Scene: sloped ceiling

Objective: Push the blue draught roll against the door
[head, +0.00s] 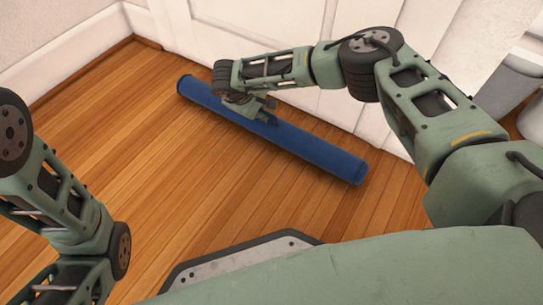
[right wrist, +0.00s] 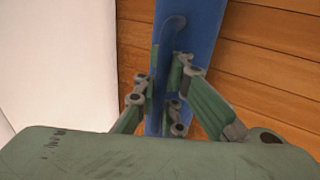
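The blue draught roll (head: 315,152) lies on the wooden floor, slanting from upper left to lower right in the head view. It runs roughly along the foot of the white door (head: 205,22), with a strip of floor showing between them at the roll's left end. My right gripper (head: 268,116) is at the middle of the roll, pointing down at it. In the right wrist view the roll (right wrist: 204,28) passes behind the two fingers. My left gripper is out of view; only left arm links show.
The wooden floor (head: 120,150) in front of the roll is clear. A white skirting board (head: 75,50) runs along the wall at left and meets the door side in a corner. A grey object (head: 505,82) stands at the right edge, behind my right arm.

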